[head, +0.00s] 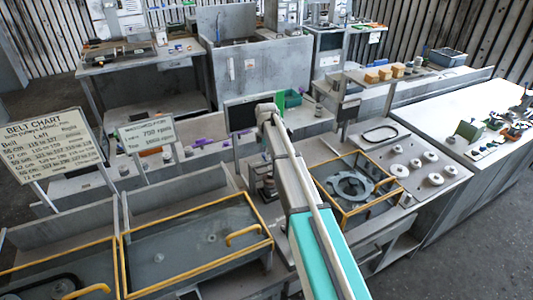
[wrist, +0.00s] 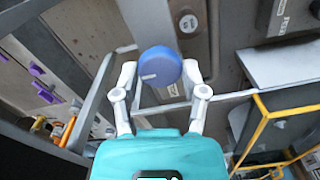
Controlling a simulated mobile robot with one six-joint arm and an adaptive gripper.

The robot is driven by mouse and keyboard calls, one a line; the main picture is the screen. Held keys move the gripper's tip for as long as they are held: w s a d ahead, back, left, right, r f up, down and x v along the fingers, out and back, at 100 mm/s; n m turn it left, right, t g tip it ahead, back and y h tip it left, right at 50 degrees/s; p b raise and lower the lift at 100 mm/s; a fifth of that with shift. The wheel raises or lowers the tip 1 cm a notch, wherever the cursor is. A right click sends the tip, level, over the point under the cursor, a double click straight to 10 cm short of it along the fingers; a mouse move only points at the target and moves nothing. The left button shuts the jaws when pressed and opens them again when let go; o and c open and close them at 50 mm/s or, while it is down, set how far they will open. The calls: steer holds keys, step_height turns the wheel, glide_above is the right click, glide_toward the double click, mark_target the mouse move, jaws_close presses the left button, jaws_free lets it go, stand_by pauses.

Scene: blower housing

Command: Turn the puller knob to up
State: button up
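A round blue knob (wrist: 160,63) is near the top middle of the wrist view. A short white mark shows on its face, toward the left and slightly low. My gripper (wrist: 160,72) has one finger on each side of the knob. The fingers are apart, with what looks like a narrow gap at each side; I cannot tell for certain whether either touches. In the head view my arm reaches to the middle of the bench, and its links hide the knob and the fingers.
A grey panel with a small round fitting (wrist: 188,22) lies behind the knob. A yellow-edged frame (wrist: 262,125) stands at the right, and purple pieces (wrist: 45,92) lie at the left. A belt chart sign (head: 52,143) stands at the left in the head view.

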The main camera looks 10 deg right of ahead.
steer(key=o, duration=0.4)
steer(key=shift+m, duration=0.4)
